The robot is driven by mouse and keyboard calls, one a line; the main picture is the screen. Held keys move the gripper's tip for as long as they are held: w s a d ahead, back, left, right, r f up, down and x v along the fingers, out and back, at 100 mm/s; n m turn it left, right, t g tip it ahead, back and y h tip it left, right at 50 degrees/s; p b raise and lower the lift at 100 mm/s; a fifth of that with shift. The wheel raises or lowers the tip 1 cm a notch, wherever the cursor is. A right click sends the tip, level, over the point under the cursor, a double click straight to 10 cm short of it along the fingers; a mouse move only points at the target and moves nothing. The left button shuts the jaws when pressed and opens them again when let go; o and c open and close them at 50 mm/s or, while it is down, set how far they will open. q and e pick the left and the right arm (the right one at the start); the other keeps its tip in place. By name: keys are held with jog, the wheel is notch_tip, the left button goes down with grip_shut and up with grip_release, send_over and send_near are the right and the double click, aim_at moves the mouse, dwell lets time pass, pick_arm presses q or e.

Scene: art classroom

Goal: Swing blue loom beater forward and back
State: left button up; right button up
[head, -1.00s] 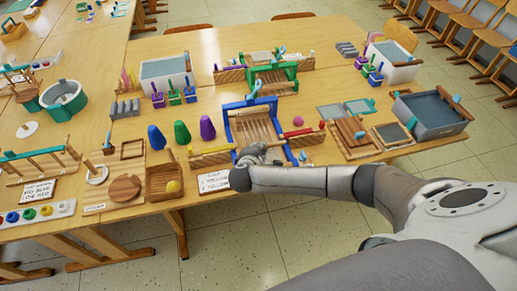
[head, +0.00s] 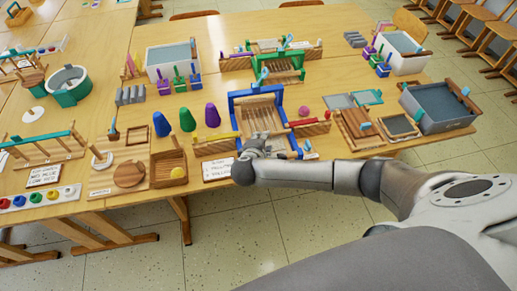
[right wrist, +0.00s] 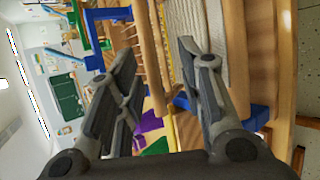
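The blue loom (head: 232,112) stands near the front edge of the table in the head view, with pale warp threads and wooden bars inside its blue frame. My right gripper (head: 256,143) is at the loom's front end, and its arm comes in from the right. In the right wrist view my right gripper (right wrist: 160,75) has its two fingers spread apart. A wooden bar (right wrist: 149,55) of the loom shows between and beyond them, with woven cloth (right wrist: 184,20) beside it. I cannot tell whether a finger touches the loom or which part is the beater. My left gripper is not in view.
A green loom (head: 285,65) stands behind the blue one. Wooden frames and a grey tub (head: 437,108) are to the right.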

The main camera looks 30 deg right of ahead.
jog(key=v, duration=1)
